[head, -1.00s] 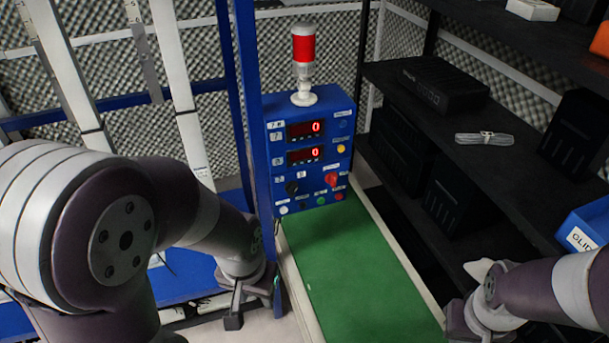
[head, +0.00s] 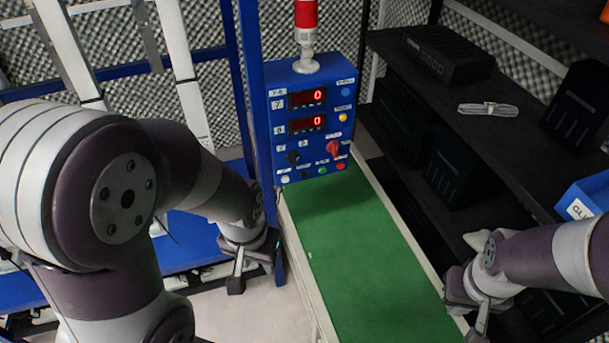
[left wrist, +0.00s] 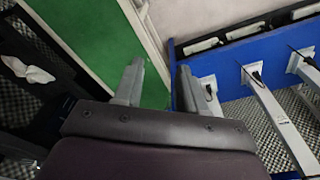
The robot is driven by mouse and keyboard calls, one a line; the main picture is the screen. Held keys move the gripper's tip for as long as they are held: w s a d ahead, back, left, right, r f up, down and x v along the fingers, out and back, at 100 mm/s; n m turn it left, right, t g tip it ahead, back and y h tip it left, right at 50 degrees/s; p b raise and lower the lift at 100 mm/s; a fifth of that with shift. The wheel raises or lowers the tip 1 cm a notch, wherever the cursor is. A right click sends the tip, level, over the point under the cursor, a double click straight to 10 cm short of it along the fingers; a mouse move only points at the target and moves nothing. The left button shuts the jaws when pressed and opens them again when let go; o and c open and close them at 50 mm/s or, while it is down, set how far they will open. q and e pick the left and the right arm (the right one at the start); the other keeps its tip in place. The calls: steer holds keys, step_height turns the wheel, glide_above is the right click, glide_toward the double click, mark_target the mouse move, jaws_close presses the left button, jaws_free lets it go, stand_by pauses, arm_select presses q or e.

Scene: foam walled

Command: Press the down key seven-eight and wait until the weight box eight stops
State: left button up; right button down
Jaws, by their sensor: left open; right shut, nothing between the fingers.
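A blue control box (head: 340,86) stands at the far end of the green surface. It has two red displays, both reading 0, beside labels 7 (head: 306,97) and 8 (head: 306,123). A label at its top left seems to read 7-8. Small keys and knobs sit on its lower face; which is the down key I cannot tell. My left gripper (head: 236,284) is open and empty, left of the green surface and well short of the box. Its parted fingers show in the left wrist view (left wrist: 157,82). My right gripper (head: 480,318) is shut at the lower right. I cannot identify weight box eight.
The green surface (head: 360,260) is bare. A red signal lamp (head: 306,14) tops the box. A blue post (head: 254,90) stands just left of the box. Dark shelves (head: 520,140) with black bins line the right side. White rails on a blue frame stand at the left.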

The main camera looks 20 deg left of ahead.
arm_select(q)
jaws_close()
stand_by(1.8)
